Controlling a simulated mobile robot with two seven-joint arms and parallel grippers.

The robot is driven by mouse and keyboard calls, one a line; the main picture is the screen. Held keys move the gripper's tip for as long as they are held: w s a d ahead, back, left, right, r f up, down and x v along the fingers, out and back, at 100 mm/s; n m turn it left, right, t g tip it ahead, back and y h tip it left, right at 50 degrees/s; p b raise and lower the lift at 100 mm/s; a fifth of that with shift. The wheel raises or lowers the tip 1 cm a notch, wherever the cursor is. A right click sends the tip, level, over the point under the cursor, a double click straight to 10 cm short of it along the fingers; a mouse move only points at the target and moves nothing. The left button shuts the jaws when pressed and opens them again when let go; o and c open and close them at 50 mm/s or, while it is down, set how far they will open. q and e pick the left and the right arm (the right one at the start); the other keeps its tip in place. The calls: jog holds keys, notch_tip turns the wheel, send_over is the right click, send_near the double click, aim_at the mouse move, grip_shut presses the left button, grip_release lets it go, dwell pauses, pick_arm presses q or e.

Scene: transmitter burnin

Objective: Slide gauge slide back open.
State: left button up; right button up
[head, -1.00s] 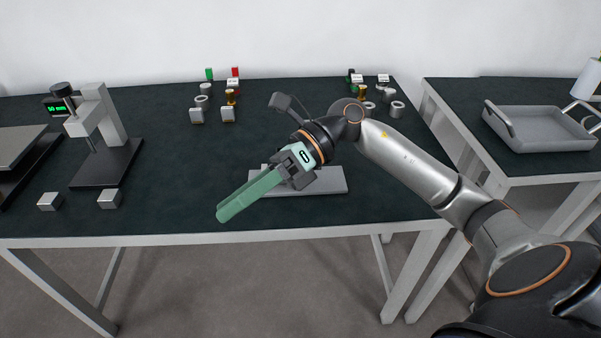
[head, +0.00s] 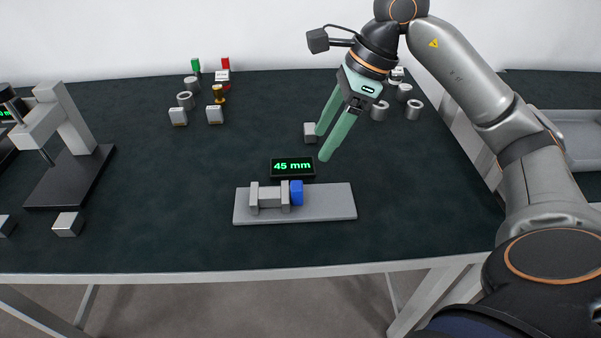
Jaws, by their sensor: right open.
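The slide gauge has a flat grey base (head: 332,205) near the front middle of the table. On it stand two upright grey jaws and a grey block (head: 269,197) between them, with no clear gap. The slide's blue part (head: 297,193) is against the right jaw. The display (head: 293,167) behind reads "45 mm" in green. My right gripper (head: 322,145) is open and empty, above and behind the gauge's right half, its green fingers pointing down-left and apart from the gauge. My left gripper is out of view.
A grey cube (head: 310,132) sits just behind the right gripper's fingers. A press-like stand (head: 70,172) and a metal cube (head: 68,224) are at left. Several small cylinders and blocks stand at the back. A grey tray (head: 580,138) is on the right table.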

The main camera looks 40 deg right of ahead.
aim_at(297, 185)
jog(key=b+x, duration=0.1)
jog(key=x, duration=1)
jog(key=shift+a+f+b, duration=0.15)
jog(key=shift+f+b, duration=0.1)
jog(key=shift+b, duration=0.05)
grip_shut()
dwell(0.9)
